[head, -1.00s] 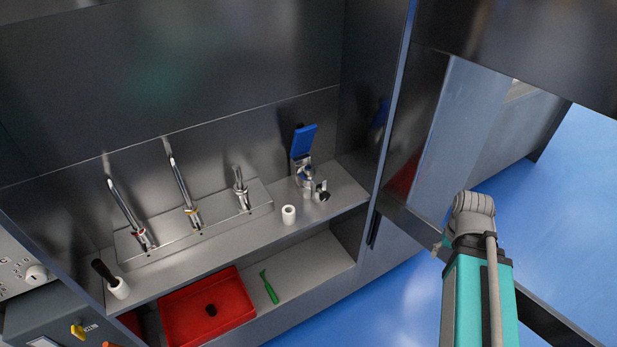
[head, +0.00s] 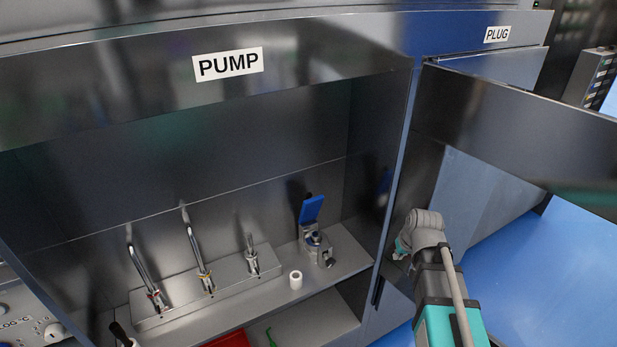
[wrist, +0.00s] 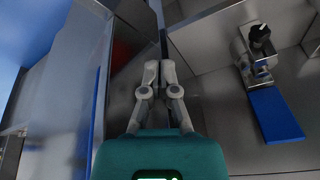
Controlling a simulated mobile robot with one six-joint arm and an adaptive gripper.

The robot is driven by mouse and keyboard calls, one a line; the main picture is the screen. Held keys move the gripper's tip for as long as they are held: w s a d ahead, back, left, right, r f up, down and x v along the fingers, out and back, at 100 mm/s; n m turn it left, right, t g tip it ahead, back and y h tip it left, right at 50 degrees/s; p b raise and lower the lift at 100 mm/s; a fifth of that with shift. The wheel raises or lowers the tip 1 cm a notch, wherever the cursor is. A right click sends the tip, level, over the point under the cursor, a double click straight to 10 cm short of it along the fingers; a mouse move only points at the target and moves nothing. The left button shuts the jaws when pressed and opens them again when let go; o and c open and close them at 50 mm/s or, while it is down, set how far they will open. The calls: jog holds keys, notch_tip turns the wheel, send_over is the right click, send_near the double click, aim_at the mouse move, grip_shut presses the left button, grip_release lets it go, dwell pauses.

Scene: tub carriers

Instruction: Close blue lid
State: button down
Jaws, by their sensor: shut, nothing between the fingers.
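The blue lid (head: 311,209) stands raised and open on a small metal fixture (head: 316,245) at the right end of the cabinet shelf. In the wrist view the blue lid (wrist: 275,114) is at the right, apart from my gripper. My gripper (wrist: 159,68) is shut and empty, with its two grey fingers together. In the head view my gripper (head: 398,252) is partly hidden by my own wrist; it is to the right of the lid, by the cabinet's right edge.
The cabinet's right wall (head: 396,170) stands between the lid area and the open door (head: 520,150). A white cylinder (head: 296,280) stands left of the fixture. Several metal levers (head: 197,250) rise from a block further left. A red tray (head: 228,340) lies below.

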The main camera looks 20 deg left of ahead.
jog(key=w+a+r+n+t+y+p, duration=0.1)
jog(key=w+a+r+n+p, duration=0.2)
jog(key=a, duration=0.4)
jog(key=w+a+r+y+p, duration=0.1)
jog(key=w+a+r+p, duration=0.15)
jog(key=a+r, duration=0.4)
notch_tip(320, 180, up, 6)
jog(key=n+t+y+p, duration=0.1)
jog(key=n+y+p, duration=0.1)
jog(key=p, duration=0.3)
send_over(309, 207)
jog(key=d, duration=0.3)
jog(key=shift+s+d, duration=0.1)
jog(key=shift+f, duration=0.2)
jog(key=shift+b+x, duration=3.85)
jog(key=shift+x, duration=1.05)
jog(key=shift+w+d+r, duration=0.1)
jog(key=shift+w+r, duration=0.05)
jog(key=shift+w, duration=0.05)
